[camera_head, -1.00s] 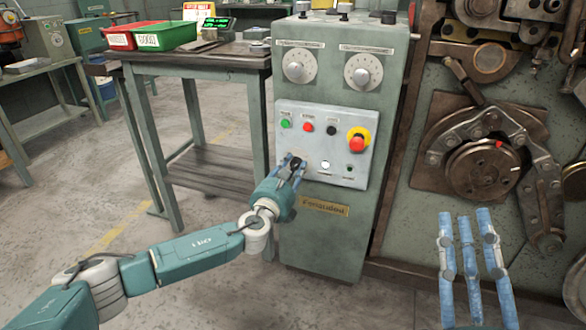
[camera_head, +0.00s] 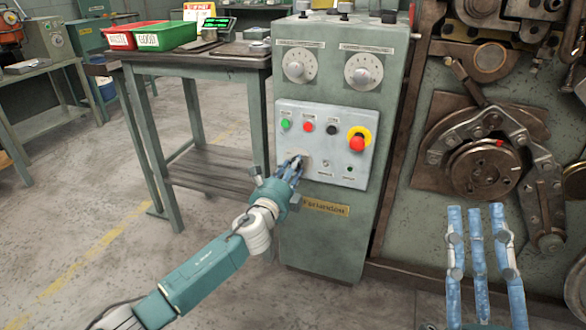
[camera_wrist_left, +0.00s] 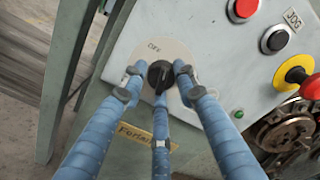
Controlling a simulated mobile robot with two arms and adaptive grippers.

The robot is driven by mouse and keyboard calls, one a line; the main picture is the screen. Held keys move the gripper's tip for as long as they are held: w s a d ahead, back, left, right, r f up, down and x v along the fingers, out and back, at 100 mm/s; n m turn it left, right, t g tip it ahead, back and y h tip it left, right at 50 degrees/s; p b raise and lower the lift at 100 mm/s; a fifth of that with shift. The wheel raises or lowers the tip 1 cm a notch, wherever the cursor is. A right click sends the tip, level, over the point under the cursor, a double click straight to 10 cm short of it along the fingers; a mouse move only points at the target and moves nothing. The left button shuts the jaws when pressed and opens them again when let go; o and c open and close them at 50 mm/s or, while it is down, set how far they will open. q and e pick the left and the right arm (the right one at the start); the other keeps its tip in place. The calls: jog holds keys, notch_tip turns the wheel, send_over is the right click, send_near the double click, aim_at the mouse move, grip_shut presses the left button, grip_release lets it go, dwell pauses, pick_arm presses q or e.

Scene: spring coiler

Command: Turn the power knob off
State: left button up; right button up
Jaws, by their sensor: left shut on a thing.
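The black power knob (camera_wrist_left: 160,75) sits on a pale round plate at the lower left of the control panel. In the left wrist view its grip bar runs roughly up and down the picture, below a small label on the plate that seems to read OFF. My left gripper (camera_head: 296,162) has its three blue fingers closed around the knob, which they mostly hide in the head view. My right gripper (camera_head: 482,210) is at the lower right of the head view, its fingers apart and empty, away from the panel.
The panel (camera_head: 285,108) also has green, red and black buttons, a red emergency stop (camera_head: 357,142) on yellow, and a small unlit lamp (camera_head: 325,164). Two dials sit above. A table (camera_head: 205,58) with bins stands left; coiler machinery (camera_head: 480,170) is right.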

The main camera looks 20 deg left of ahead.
pick_arm(q)
jog(key=n, duration=0.2)
jog(key=shift+a+r+n, duration=0.15)
jog(key=shift+n, duration=0.15)
jog(key=shift+a+n, duration=0.1)
jog(key=shift+n, duration=1.2)
pick_arm(e)
jog(key=shift+w+a+f+g+h, duration=0.15)
jog(key=shift+w+f+g, duration=0.15)
jog(key=shift+f, duration=0.2)
jog(key=shift+w+d+f+g+h, duration=0.15)
jog(key=shift+w+f, duration=0.15)
jog(key=shift+f, duration=0.2)
jog(key=shift+w+a+f+g+h, duration=0.1)
jog(key=shift+w+f+g, duration=0.2)
jog(key=shift+f, duration=0.2)
pick_arm(q)
jog(key=o, duration=1.1)
jog(key=shift+a, duration=0.1)
pick_arm(e)
jog(key=shift+a+r, duration=0.1)
jog(key=shift+r, duration=0.1)
